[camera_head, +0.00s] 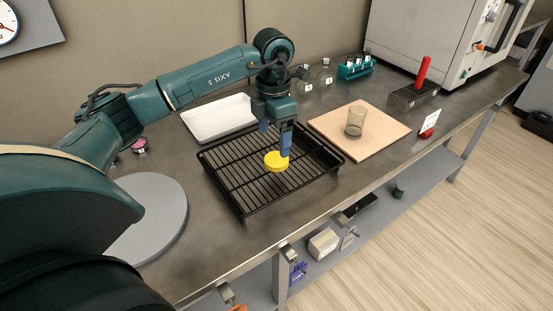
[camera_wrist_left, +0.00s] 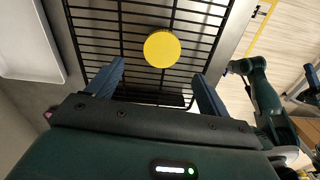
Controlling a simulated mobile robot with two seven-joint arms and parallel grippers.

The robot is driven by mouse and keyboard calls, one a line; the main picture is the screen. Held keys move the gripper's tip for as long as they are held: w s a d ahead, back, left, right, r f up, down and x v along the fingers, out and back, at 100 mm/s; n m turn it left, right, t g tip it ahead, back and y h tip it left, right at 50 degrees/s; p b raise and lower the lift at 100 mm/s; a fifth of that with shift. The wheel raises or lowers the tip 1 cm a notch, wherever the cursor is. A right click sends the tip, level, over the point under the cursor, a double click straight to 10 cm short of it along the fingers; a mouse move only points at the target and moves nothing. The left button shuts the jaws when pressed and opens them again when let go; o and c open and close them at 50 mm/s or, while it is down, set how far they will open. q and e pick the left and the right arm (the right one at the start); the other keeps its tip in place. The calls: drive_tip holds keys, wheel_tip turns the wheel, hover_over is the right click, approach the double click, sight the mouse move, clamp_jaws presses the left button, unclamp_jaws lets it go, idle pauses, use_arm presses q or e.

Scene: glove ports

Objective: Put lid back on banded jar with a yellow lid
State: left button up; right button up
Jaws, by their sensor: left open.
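The yellow lid (camera_head: 276,161) is a flat round disc on the black wire rack. It also shows in the left wrist view (camera_wrist_left: 162,48), ahead of the fingers and between their lines. My left gripper (camera_head: 275,140) is open and empty, pointing down over the rack, with one blue finger partly in front of the lid in the head view. Its two fingers stand apart in the left wrist view (camera_wrist_left: 158,72). An open, clear jar-like glass (camera_head: 355,121) stands upright on the wooden board; I cannot make out a band on it. My right gripper is not clear.
The black rack (camera_head: 243,207) lies mid-bench, with a white tray (camera_head: 217,117) behind it and a grey disc (camera_head: 160,215) to its left. The wooden board (camera_head: 383,137) is to its right. Small bottles, a teal holder (camera_head: 355,68) and a red-handled box (camera_head: 412,97) stand farther back.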

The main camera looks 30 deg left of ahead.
sight(277, 158)
use_arm(q)
drive_tip(key=shift+f, duration=0.6)
drive_tip(key=f, duration=0.4)
drive_tip(key=shift+w+d+p, duration=0.3)
drive_tip(key=shift+w, duration=0.05)
drive_tip(key=shift+f, duration=0.6)
drive_tip(key=c, duration=1.1)
